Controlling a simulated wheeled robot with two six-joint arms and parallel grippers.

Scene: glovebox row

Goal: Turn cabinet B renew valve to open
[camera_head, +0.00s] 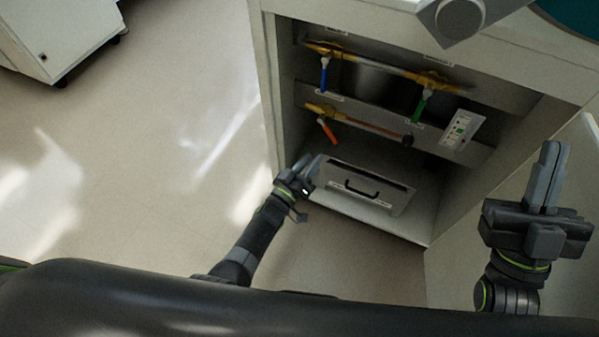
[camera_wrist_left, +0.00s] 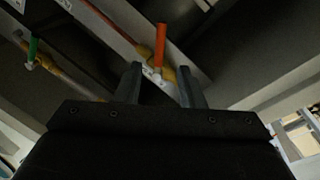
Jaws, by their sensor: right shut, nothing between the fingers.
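Three lever valves show in the open cabinet: a blue handle (camera_head: 324,76) and a green handle (camera_head: 419,107) on the upper brass pipe, and an orange handle (camera_head: 328,131) on the lower pipe. The blue and green levers hang down; the orange one slants down to the right. I cannot read which is the renew valve. My left gripper (camera_head: 307,168) is open and empty, below the orange handle. In the left wrist view, the orange handle (camera_wrist_left: 161,44) shows beyond the gap between its fingers (camera_wrist_left: 160,75). My right gripper (camera_head: 553,150) is shut and empty, right of the cabinet.
The cabinet (camera_head: 270,90) has side walls close around the pipes. A panel with a black handle (camera_head: 361,188) lies low inside, and a small white control plate (camera_head: 461,129) sits at the right.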

